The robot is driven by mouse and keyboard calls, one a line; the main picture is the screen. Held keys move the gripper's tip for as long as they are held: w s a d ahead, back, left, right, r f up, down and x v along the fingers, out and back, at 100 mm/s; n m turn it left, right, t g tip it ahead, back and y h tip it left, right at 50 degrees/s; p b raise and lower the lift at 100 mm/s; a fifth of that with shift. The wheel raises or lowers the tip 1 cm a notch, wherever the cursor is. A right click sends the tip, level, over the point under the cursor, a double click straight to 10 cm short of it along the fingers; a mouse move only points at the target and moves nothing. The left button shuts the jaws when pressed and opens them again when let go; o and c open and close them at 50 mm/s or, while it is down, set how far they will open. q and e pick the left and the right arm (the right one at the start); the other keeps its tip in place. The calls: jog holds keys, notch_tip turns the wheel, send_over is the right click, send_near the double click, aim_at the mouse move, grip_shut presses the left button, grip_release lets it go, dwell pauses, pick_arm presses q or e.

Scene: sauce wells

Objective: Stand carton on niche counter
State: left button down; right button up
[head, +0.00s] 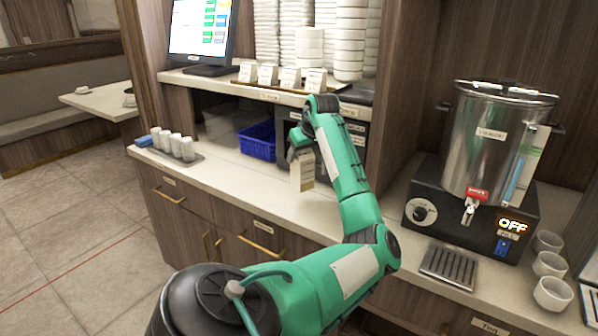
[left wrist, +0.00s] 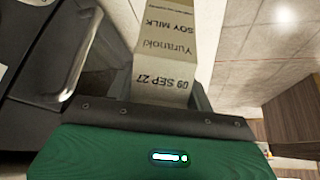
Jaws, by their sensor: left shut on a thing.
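A cream carton (head: 302,173) hangs upright below my left gripper (head: 301,152), over the niche counter (head: 235,184). In the left wrist view the carton (left wrist: 170,62) shows print reading "SOY MILK" and "09 SEP 27". My left gripper (left wrist: 172,98) is shut on the carton there, with a finger on each side. The carton's base looks close to the counter, but I cannot tell whether it touches. My right gripper is not in view.
A blue bin (head: 257,141) stands in the niche behind the carton. A tray of white cups (head: 174,147) is at the counter's left end. A steel urn (head: 493,143) stands on the right. The counter left of the carton is clear.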

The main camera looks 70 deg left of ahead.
aim_at(301, 172)
pick_arm(q)
notch_tip(301, 172, down, 6)
jog(key=shift+r, duration=0.25)
jog(key=shift+f, duration=0.45)
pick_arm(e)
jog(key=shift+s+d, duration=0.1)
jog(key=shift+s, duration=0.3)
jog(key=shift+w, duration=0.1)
pick_arm(q)
jog(key=c, duration=0.6)
grip_release()
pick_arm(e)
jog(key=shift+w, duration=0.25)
